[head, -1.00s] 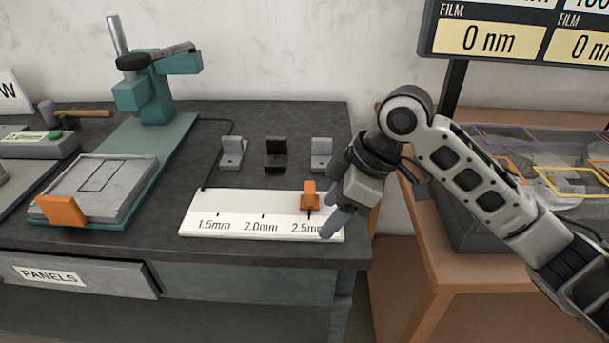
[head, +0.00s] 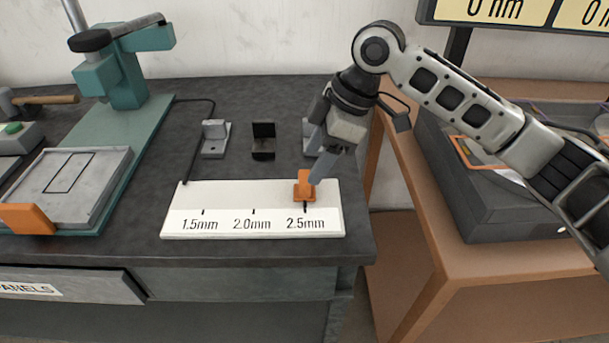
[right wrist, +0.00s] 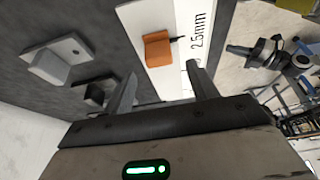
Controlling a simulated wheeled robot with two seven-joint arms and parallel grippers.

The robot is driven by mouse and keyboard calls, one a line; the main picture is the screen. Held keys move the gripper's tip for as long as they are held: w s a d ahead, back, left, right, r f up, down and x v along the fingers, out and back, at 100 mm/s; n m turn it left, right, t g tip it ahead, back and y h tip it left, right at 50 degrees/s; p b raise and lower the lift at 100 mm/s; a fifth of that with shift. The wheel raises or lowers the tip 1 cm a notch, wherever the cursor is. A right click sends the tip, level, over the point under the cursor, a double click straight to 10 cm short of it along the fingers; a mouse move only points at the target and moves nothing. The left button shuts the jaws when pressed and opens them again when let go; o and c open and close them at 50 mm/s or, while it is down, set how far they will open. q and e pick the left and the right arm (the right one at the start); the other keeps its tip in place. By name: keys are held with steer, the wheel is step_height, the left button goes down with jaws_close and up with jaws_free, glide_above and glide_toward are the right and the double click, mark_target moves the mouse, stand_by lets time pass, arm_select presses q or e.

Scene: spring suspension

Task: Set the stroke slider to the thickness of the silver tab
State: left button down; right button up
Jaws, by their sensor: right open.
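The stroke slider is an orange block (head: 304,186) on a white scale plate (head: 185,228), standing at the 2.5mm mark. Behind the plate are a light grey tab (head: 214,138), a black tab (head: 263,141) and another light grey tab (head: 307,130), partly hidden by my right gripper. I cannot tell which grey one is the silver tab. My right gripper (head: 317,160) is open, just right of and behind the slider. In the right wrist view the slider (right wrist: 157,48) lies ahead of the parted fingers (right wrist: 160,85), with nothing between them. My left gripper is out of view.
A teal stand (head: 125,130) with a grey plate (head: 75,185) and orange block (head: 27,219) is on the left. A brown table (head: 480,255) with a dark tray stands right, past a gap. Displays hang at the upper right.

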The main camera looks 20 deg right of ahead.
mark_target(300, 176)
steer(key=x, duration=0.4)
steer(key=shift+a+f, duration=0.1)
steer(key=shift+f, duration=0.15)
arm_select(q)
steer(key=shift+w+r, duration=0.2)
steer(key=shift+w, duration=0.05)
arm_select(e)
steer(key=shift+w+a+f, duration=0.1)
steer(key=shift+a+f, duration=0.1)
steer(key=shift+f, duration=0.35)
steer(key=c, duration=1.2)
steer(key=shift+w+a+r+p, duration=0.1)
steer(key=shift+a+r+p, duration=0.1)
steer(key=shift+a+p, duration=0.15)
jaws_close()
steer(key=a+p, duration=0.1)
steer(key=a, duration=0.1)
steer(key=w+a+p, duration=0.1)
steer(key=a, duration=0.2)
steer(key=w+a+p, duration=0.1)
steer(key=a, duration=0.2)
steer(key=shift+w, duration=0.15)
steer(key=shift+f, duration=0.15)
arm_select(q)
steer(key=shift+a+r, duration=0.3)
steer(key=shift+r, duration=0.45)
